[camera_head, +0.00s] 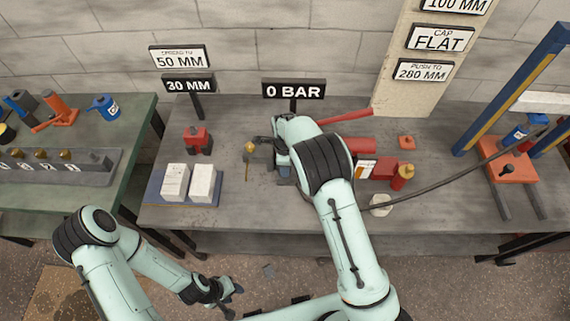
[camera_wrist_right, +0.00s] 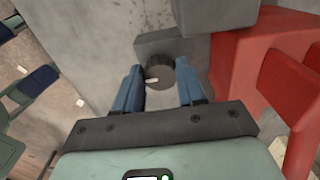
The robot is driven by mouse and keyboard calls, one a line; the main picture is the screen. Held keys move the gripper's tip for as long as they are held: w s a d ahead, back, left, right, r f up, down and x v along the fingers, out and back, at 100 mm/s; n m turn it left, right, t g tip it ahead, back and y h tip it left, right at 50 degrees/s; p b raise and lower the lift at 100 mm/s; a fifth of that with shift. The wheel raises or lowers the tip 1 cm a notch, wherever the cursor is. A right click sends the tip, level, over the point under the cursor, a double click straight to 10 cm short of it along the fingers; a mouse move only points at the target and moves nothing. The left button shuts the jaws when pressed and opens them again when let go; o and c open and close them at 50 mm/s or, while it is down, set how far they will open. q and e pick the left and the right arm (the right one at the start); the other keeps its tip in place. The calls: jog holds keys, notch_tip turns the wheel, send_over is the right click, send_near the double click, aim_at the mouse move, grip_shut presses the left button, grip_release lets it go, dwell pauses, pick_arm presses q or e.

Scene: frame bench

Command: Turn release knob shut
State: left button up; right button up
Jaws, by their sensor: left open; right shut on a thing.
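The release knob (camera_wrist_right: 160,78) shows in the right wrist view as a grey round piece with a dark part behind it, on a grey block (camera_wrist_right: 172,44). My right gripper (camera_wrist_right: 158,92) has its two blue fingers on either side of the knob and is shut on it. In the head view my right arm hides the knob and most of that gripper. A red pump (camera_head: 360,145) lies beside the arm, and its red body (camera_wrist_right: 240,65) fills the right of the wrist view. My left gripper (camera_head: 226,297) is open and empty, low in front of the bench.
A sign reading 0 BAR (camera_head: 293,91) stands behind the pump. Two white blocks (camera_head: 188,182) sit on a blue-edged plate at left. The bench front is partly clear.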

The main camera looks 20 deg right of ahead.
dwell(0.3)
jog(key=o, duration=1.1)
jog(key=shift+c, duration=0.2)
notch_tip(320, 180, up, 13)
jog(key=shift+r+p, duration=0.2)
jog(key=shift+p, duration=0.15)
jog(key=shift+f, duration=0.1)
